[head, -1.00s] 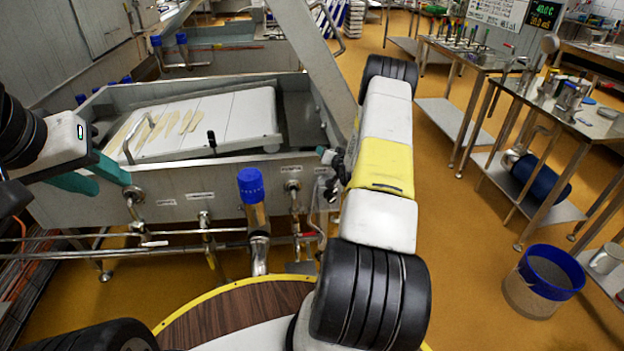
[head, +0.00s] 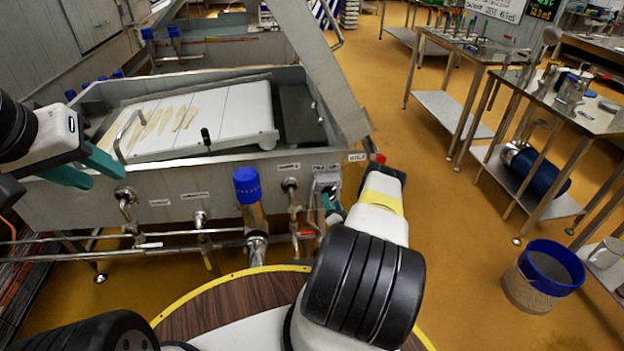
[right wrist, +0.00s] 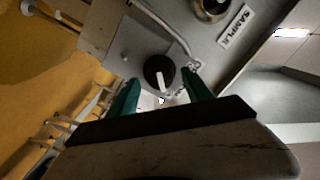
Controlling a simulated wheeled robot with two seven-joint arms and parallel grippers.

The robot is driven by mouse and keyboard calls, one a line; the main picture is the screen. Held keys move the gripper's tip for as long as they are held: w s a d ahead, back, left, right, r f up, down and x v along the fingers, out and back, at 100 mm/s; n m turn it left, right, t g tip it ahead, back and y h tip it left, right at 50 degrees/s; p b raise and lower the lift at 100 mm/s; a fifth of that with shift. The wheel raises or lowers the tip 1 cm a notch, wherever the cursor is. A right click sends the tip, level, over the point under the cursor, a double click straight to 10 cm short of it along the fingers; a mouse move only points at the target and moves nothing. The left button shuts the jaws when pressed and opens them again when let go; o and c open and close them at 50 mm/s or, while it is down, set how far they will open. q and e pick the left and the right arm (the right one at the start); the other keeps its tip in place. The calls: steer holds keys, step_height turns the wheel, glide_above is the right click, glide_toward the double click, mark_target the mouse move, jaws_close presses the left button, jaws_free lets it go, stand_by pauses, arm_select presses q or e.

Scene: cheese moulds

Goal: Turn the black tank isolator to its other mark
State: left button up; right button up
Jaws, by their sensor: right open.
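The black tank isolator (right wrist: 159,72) is a round knob with a white pointer line, on a grey box (right wrist: 128,58) on the tank's front wall. In the right wrist view its pointer is directed down the picture, towards the gripper; the lettering around it is too small to read. My right gripper (right wrist: 160,79) is open, with its teal fingers to either side of the knob; I cannot tell whether they touch it. In the head view the box (head: 326,170) shows at the tank's right end, the right gripper partly hidden by my arm. My left gripper (head: 104,180) is open and empty at the tank's left end.
The steel tank (head: 230,180) has pipes and valves along its front, with a blue-capped post (head: 247,185) left of the box. A SAMPLE label (right wrist: 236,27) is beside a round fitting (right wrist: 210,8). A blue-rimmed bucket (head: 550,275) stands on the floor at right.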

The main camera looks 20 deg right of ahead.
mark_target(330, 197)
steer(key=shift+w+d, duration=0.15)
steer(key=shift+w, duration=0.65)
steer(key=shift+w+d, duration=0.15)
steer(key=shift+w, duration=0.6)
steer(key=shift+a, duration=0.1)
steer(key=c, duration=1.2)
